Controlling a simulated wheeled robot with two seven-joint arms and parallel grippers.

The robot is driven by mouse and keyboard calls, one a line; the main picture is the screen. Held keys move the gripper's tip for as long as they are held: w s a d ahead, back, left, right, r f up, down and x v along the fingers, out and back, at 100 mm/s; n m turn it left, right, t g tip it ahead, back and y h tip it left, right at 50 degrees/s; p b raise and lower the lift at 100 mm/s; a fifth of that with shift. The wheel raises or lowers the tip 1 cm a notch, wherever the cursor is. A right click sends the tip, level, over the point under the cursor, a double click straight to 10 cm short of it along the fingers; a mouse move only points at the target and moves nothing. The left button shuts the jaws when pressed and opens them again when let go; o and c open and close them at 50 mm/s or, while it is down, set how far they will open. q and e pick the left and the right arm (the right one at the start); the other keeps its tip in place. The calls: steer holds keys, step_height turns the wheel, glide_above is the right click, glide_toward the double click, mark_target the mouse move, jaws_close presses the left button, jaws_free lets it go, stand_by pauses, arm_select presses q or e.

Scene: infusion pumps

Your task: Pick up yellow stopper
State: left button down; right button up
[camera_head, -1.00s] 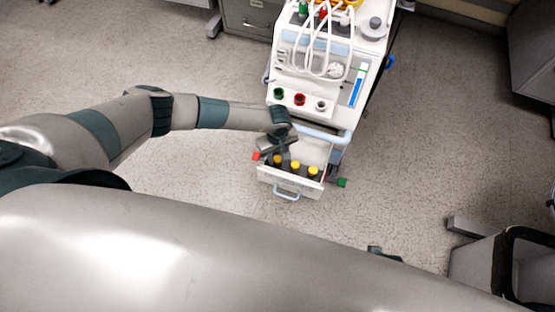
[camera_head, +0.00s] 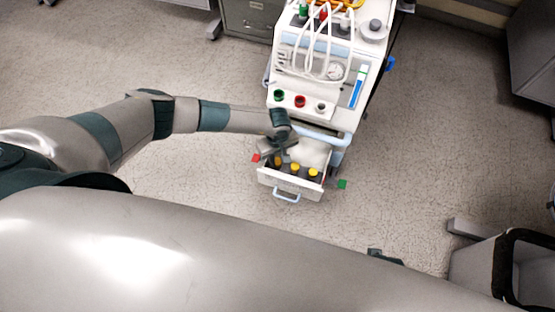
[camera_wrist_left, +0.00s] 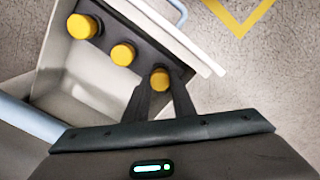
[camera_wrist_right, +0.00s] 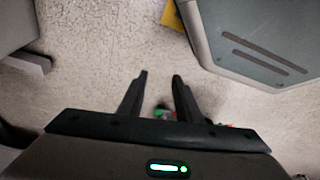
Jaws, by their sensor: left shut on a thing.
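Three yellow-capped stoppers stand in a row inside the open white drawer (camera_head: 290,186). In the left wrist view they are the far one (camera_wrist_left: 82,26), the middle one (camera_wrist_left: 123,54) and the near one (camera_wrist_left: 160,78). My left gripper (camera_wrist_left: 160,84) is shut on the near yellow stopper, one finger on each side; the stopper is still in the row. In the head view my left gripper (camera_head: 278,152) is over the drawer's left end, partly hiding the leftmost stopper. My right gripper (camera_wrist_right: 160,76) is open and empty above the floor.
The drawer belongs to a white medical cart (camera_head: 310,75) with hoses and a gauge. A light blue handle (camera_head: 287,196) is on the drawer front. Red and green pieces stick out beside the drawer. A grey cabinet (camera_head: 250,18) stands behind.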

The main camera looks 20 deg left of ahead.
mark_target(277, 160)
arm_select(q)
step_height(277, 160, up, 10)
arm_select(e)
steer(key=shift+w+f, duration=0.1)
steer(key=shift+f, duration=0.4)
stand_by(0.4)
